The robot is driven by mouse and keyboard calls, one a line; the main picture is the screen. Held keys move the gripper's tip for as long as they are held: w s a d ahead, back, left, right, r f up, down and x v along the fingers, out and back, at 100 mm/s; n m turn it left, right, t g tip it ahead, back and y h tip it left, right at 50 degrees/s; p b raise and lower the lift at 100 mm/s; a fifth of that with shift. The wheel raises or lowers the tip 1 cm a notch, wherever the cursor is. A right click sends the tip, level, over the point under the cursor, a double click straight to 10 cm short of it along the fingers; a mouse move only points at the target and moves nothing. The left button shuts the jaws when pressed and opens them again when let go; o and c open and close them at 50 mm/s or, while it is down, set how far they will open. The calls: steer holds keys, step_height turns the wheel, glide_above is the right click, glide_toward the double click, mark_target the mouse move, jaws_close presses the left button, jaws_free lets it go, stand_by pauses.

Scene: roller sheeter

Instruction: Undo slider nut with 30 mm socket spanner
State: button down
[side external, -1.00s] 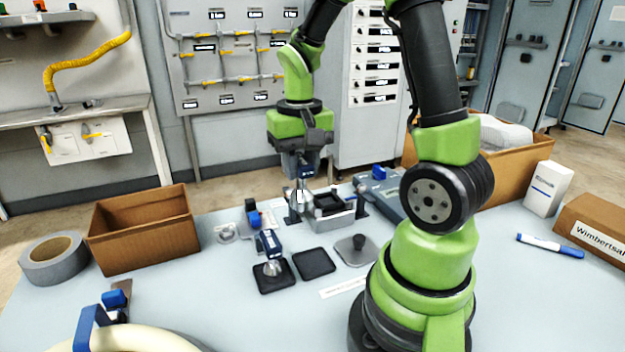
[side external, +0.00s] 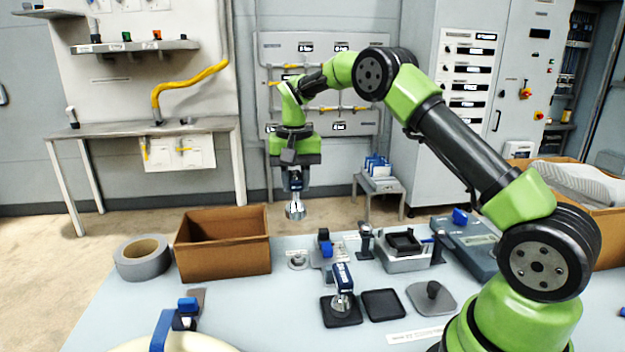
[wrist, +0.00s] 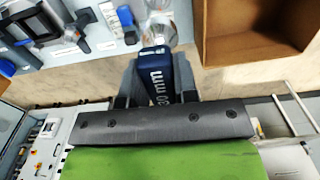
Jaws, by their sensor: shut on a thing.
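My gripper (side external: 294,172) is shut on a dark blue socket spanner (side external: 295,205) with a silver socket end pointing down. It hangs in the air, beyond the back of the table. A second blue-handled spanner (side external: 342,280) stands upright on a black pad (side external: 341,318). The sheeter fixture (side external: 405,262) with a black tray top stands at the back of the table, to the right of my gripper. I cannot single out the slider nut.
An open brown box (side external: 225,262) and a grey tape roll (side external: 142,258) stand on the left. An empty black pad (side external: 384,304) and a grey plate with a knob (side external: 431,298) lie in front of the fixture. A blue clamp (side external: 326,247) stands left of the fixture.

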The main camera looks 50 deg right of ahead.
steer(key=shift+s+f, duration=0.1)
steer(key=shift+f, duration=4.5)
steer(key=shift+f, duration=1.4)
steer(key=n, duration=0.3)
steer(key=shift+n, duration=0.3)
steer(key=shift+n, duration=1.8)
